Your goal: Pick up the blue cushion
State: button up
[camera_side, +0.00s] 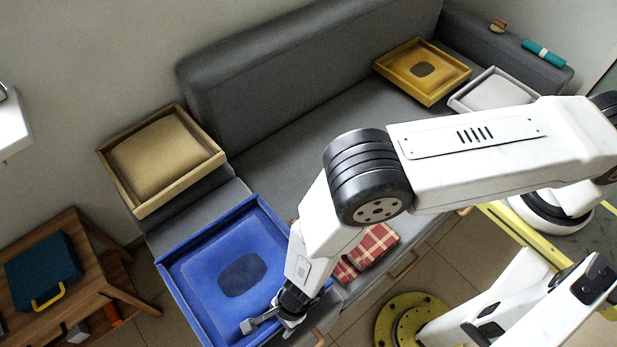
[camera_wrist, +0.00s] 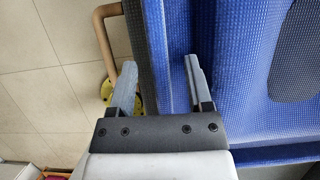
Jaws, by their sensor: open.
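The blue cushion (camera_side: 212,299) has a dark oval patch and lies in a blue tray (camera_side: 180,302) on the near end of the grey sofa. My gripper (camera_side: 268,327) is over the tray's near right part in the side view. In the wrist view, my gripper (camera_wrist: 160,72) is open and empty. Its right finger is over the blue cushion (camera_wrist: 235,70) side, and its left finger is outside the blue tray's wall (camera_wrist: 154,40), so the fingers appear on either side of that wall. Whether they touch it, I cannot tell.
A tan cushion in a wooden tray (camera_side: 113,166), a yellow cushion in a tray (camera_side: 400,85) and a white one (camera_side: 490,92) sit on the sofa (camera_side: 300,140). Red checked cloth (camera_side: 375,243) lies beside my arm. A wooden side table (camera_side: 95,290) stands at left.

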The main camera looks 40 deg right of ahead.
dwell(0.3)
grip_shut()
dwell(1.3)
